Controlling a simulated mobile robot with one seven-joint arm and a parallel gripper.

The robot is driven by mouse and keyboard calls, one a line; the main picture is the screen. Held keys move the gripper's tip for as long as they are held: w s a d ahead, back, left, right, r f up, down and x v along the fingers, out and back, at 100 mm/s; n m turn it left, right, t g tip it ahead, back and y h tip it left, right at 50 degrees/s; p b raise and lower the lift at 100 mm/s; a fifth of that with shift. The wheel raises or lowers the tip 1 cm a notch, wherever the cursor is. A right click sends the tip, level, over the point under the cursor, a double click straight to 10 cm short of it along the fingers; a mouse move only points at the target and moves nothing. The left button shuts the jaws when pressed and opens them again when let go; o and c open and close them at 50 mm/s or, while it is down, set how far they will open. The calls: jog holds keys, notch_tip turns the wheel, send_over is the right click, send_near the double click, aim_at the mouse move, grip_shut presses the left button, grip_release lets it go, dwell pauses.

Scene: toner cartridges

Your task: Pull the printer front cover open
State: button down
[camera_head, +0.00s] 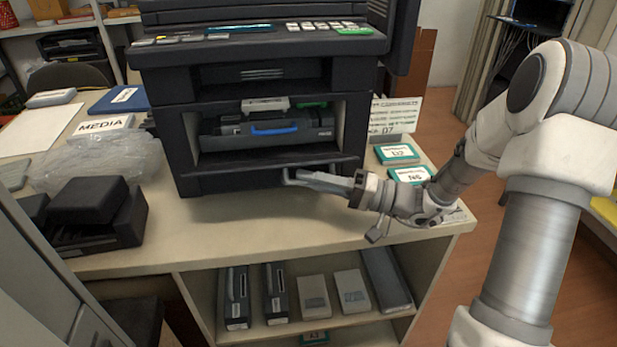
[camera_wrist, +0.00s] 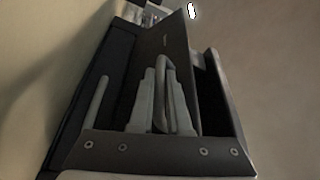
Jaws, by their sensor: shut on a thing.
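The printer (camera_head: 258,90) is a large dark machine on the bench. Its front bay is uncovered and shows a dark toner cartridge (camera_head: 300,133) with a blue handle (camera_head: 274,130). A dark front cover (camera_head: 235,178) runs along the lower front, below the bay; its exact tilt is hard to tell. My gripper (camera_head: 302,179) is at the right part of this cover, reaching in from the right. In the wrist view, my gripper (camera_wrist: 160,85) has its two grey fingers closed around a looped grey handle (camera_wrist: 162,63). The dark cover panel (camera_wrist: 182,50) shows there behind the fingers.
A dark tray-like box (camera_head: 100,215) and a clear plastic bag (camera_head: 95,165) lie left of the printer. Teal-and-white boxes (camera_head: 397,153) stand on the right. The bench top (camera_head: 255,225) is clear in front. A lower shelf (camera_head: 250,325) holds cartridges and boxes.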

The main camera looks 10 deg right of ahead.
jog(key=shift+s+f+b, duration=0.2)
jog(key=shift+f+b, duration=0.55)
jog(key=shift+f, duration=0.4)
jog(key=c, duration=0.9)
grip_release()
jog(key=p+v, duration=0.3)
jog(key=v, duration=1.4)
jog(key=shift+s+d, duration=0.1)
jog(key=shift+d, duration=0.15)
jog(key=shift+a, duration=0.1)
